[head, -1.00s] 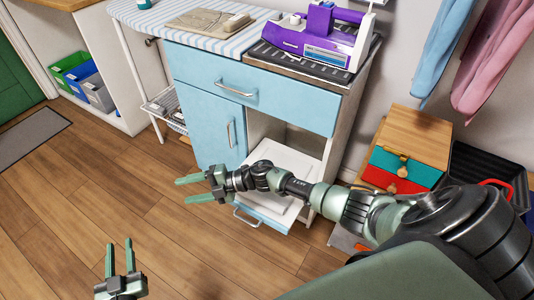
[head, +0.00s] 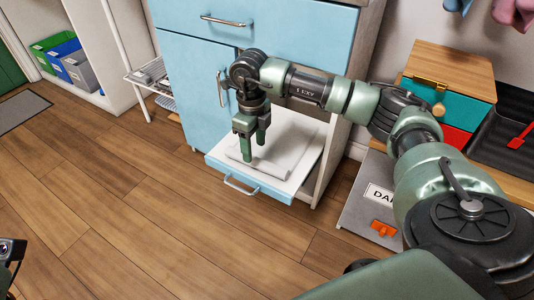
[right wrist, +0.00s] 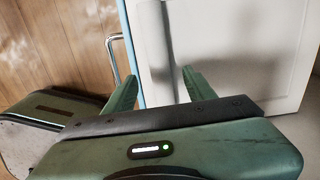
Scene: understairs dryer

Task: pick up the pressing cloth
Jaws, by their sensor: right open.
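A white, flat, folded piece, which looks like the pressing cloth (head: 286,152), lies in the pulled-out low blue drawer (head: 262,189) under the cabinet. In the right wrist view a pale strip like its raised edge (right wrist: 154,45) runs up between the fingers. My right gripper (head: 254,152) points down over the left part of the drawer, its fingers apart with nothing held. It also shows in the right wrist view (right wrist: 160,80). I cannot tell whether the fingers touch the cloth. My left gripper's fingers are out of frame; only a bit of that arm shows at the left edge.
The blue cabinet door (head: 196,100) stands left of the open recess, with a cabinet side wall on the right. A grey box with a label (head: 365,215) and a wooden-topped chest (head: 450,70) stand to the right. The wooden floor in front (head: 150,220) is clear.

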